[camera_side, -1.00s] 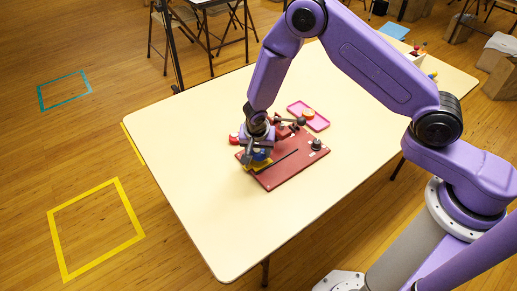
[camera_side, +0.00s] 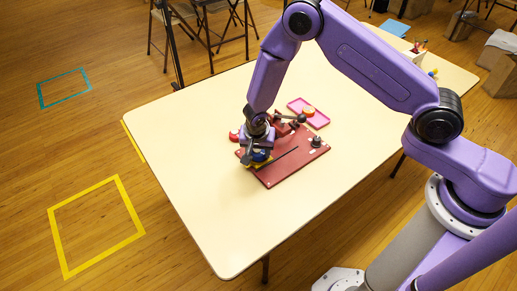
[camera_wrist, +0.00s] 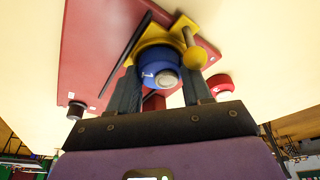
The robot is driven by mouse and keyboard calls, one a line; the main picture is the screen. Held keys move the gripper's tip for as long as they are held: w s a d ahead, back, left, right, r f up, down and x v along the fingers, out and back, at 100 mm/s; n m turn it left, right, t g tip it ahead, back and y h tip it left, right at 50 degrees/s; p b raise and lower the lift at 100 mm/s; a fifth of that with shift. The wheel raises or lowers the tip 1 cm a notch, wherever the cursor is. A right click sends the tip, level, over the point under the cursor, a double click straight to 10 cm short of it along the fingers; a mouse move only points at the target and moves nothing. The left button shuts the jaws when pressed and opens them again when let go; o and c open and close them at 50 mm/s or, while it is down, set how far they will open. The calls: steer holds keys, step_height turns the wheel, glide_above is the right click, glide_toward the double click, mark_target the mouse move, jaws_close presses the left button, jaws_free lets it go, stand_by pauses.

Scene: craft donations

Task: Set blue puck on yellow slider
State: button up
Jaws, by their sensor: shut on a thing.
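The blue puck (camera_wrist: 155,74) has a white mark and a grey round centre, and sits between my gripper's two dark fingers (camera_wrist: 160,88) in the wrist view. My gripper (camera_side: 258,150) is shut on it. In the side view the blue puck (camera_side: 261,155) shows low at the fingertips. The yellow slider (camera_wrist: 181,30) lies right behind the puck in the wrist view, with a yellow knob on a post at its side. It also shows under the puck in the side view (camera_side: 263,164). I cannot tell whether puck and slider touch.
The slider sits at the left end of a red board (camera_side: 284,172) with a dark slot and a dark knob (camera_side: 316,141). A red round piece (camera_side: 234,137) lies left of the board. The table's front is clear.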

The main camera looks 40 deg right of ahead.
steer(key=shift+r, duration=0.8)
steer(key=shift+f, duration=0.75)
stand_by(0.9)
steer(key=o, duration=0.7)
steer(key=shift+o, duration=0.2)
steer(key=v, duration=1.1)
stand_by(0.4)
